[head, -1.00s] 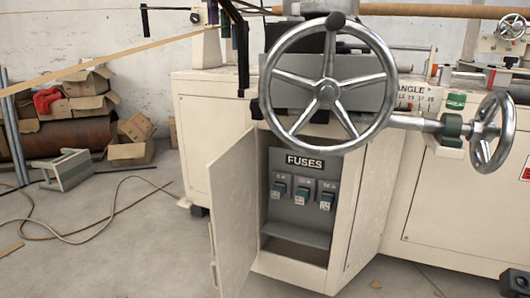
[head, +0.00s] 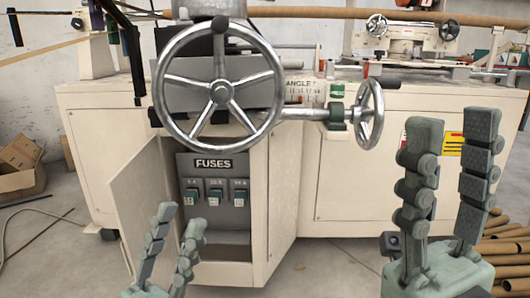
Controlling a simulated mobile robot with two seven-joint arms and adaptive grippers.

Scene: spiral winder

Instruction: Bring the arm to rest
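My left gripper (head: 178,226) is at the lower left, in front of the open fuse cabinet. Its two fingers are spread apart with nothing between them. My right gripper (head: 446,145) is at the lower right, larger in view, with its fingers upright, apart and empty. It is in front of the cream machine's right panel. Neither gripper visibly holds anything. The fuse cabinet (head: 270,216) has its door (head: 143,212) standing open to the left, with several fuse switches (head: 216,193) under a FUSES label (head: 213,163).
A large spoked handwheel (head: 219,90) projects above the cabinet, and a smaller handwheel (head: 369,114) sits to its right. Cardboard tubes (head: 508,246) are piled at the lower right. Cardboard boxes (head: 20,165) and a cable (head: 35,214) lie at the left. Bare floor shows in front.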

